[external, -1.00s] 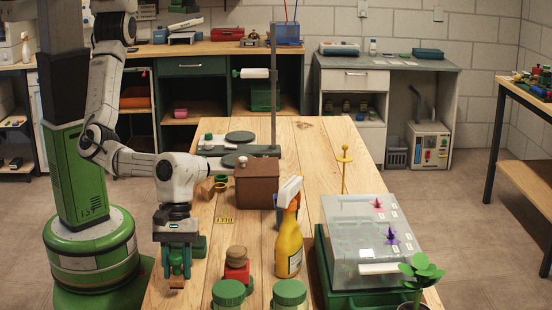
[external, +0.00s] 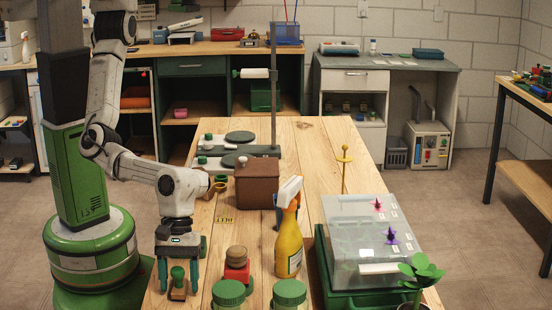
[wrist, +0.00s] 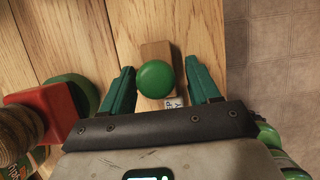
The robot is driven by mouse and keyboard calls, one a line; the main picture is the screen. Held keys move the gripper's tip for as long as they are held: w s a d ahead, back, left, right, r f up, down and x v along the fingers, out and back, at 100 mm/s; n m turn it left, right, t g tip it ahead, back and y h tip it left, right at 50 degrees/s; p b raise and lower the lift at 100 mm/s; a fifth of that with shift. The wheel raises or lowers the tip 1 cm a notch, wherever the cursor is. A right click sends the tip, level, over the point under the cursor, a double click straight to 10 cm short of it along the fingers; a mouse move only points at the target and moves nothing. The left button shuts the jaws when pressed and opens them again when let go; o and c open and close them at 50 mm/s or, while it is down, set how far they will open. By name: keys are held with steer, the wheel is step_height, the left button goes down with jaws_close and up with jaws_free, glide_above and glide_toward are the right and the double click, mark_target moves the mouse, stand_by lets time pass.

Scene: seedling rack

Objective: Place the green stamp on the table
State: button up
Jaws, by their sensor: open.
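The green stamp (external: 178,274) has a round green knob on a wooden block and stands upright on the wooden table (external: 300,150), near its front left edge. In the wrist view the stamp's knob (wrist: 155,79) shows from above, between the fingers. My gripper (external: 178,282) is open, with one finger on each side of the stamp; it also shows in the wrist view (wrist: 158,72). Gaps show between the fingers and the knob. A small white label lies by the stamp.
A red block with a wooden knob (external: 237,270) stands just right. Two green-lidded jars (external: 290,294) are at the front, and a yellow spray bottle (external: 289,245) is farther right. A brown box (external: 257,187) stands farther back. The table edge is close on the left.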

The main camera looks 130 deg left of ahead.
steer(key=shift+r, duration=0.1)
steer(key=v, duration=1.2)
stand_by(0.4)
